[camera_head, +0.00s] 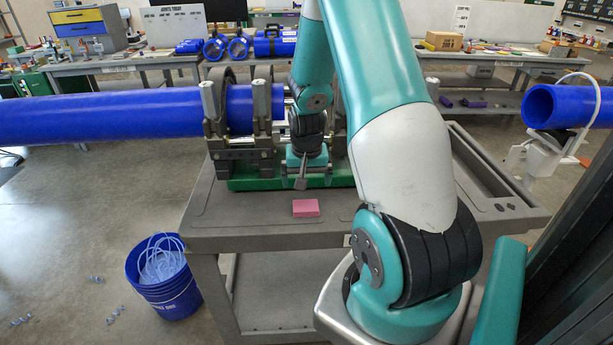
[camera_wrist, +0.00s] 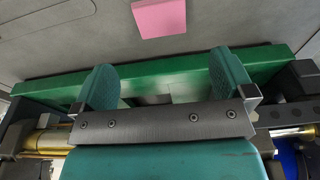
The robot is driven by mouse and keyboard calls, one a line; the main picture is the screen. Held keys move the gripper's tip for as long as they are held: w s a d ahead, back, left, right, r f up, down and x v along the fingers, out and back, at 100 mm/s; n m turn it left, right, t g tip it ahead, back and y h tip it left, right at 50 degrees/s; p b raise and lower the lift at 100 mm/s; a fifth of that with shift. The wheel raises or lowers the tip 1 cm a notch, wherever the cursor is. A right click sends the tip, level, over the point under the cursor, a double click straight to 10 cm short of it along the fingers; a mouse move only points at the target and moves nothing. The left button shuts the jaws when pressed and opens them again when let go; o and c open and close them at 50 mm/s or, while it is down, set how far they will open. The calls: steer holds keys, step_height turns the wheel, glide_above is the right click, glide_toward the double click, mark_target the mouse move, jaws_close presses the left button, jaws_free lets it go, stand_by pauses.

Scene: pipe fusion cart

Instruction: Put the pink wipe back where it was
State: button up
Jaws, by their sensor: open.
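The pink wipe (camera_head: 306,208) is a small flat pink block lying on the grey cart top (camera_head: 240,215), near its front edge. It also shows at the top of the wrist view (camera_wrist: 159,18), beyond my fingertips. My gripper (camera_head: 300,182) points down over the green base (camera_head: 250,183) of the pipe clamp machine, behind the wipe in the head view. In the wrist view my gripper (camera_wrist: 165,80) has its two green fingers wide apart with nothing between them. The gripper and the wipe are apart.
A long blue pipe (camera_head: 110,117) runs through the clamps (camera_head: 240,145) left of my arm. Another blue pipe (camera_head: 565,106) is at the right. A blue bucket (camera_head: 165,290) stands on the floor. The cart top around the wipe is clear.

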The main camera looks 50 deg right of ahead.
steer(key=a+r+n+y, duration=0.1)
steer(key=a+r+n, duration=0.25)
steer(key=a, duration=0.35)
steer(key=a+r+n+t+y, duration=0.1)
steer(key=a+r+n, duration=0.1)
steer(key=a+r, duration=0.45)
steer(key=a+r+n+y, duration=0.1)
steer(key=a+r+n, duration=0.15)
steer(key=a, duration=0.55)
steer(key=s+a+r+n+g+y, duration=0.1)
steer(key=s+a+r+n, duration=0.3)
steer(key=s+a, duration=0.3)
steer(key=s+a+r+n+g+y, duration=0.1)
steer(key=s+a+r+n, duration=0.3)
steer(key=s+a, duration=0.3)
steer(key=shift+a+n+y, duration=0.3)
steer(key=shift+a+n, duration=0.3)
steer(key=shift+a, duration=0.2)
steer(key=shift+s, duration=0.1)
